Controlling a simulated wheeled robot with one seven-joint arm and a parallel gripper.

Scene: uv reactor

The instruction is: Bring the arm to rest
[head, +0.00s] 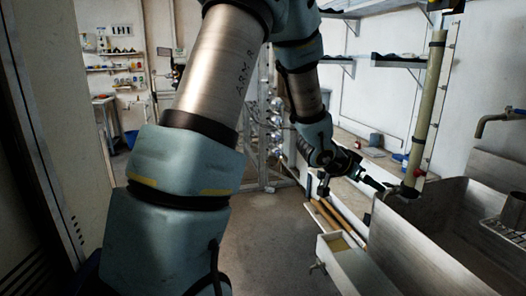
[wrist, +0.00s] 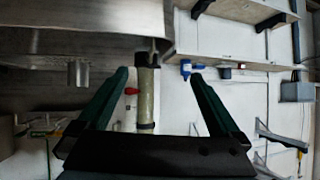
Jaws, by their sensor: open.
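A pale upright tube (head: 427,110) with a dark lower end stands at the sink's rim, just right of my gripper. The tube also shows between the fingers in the wrist view (wrist: 147,105). I cannot tell how far it is from the fingertips.
The metal sink (head: 440,235) fills the lower right, with a tap (head: 495,120) on the wall above. A pale open trough (head: 345,262) is below my gripper. Wall shelves (head: 400,61) hang at upper right. Open floor (head: 275,235) lies in the middle.

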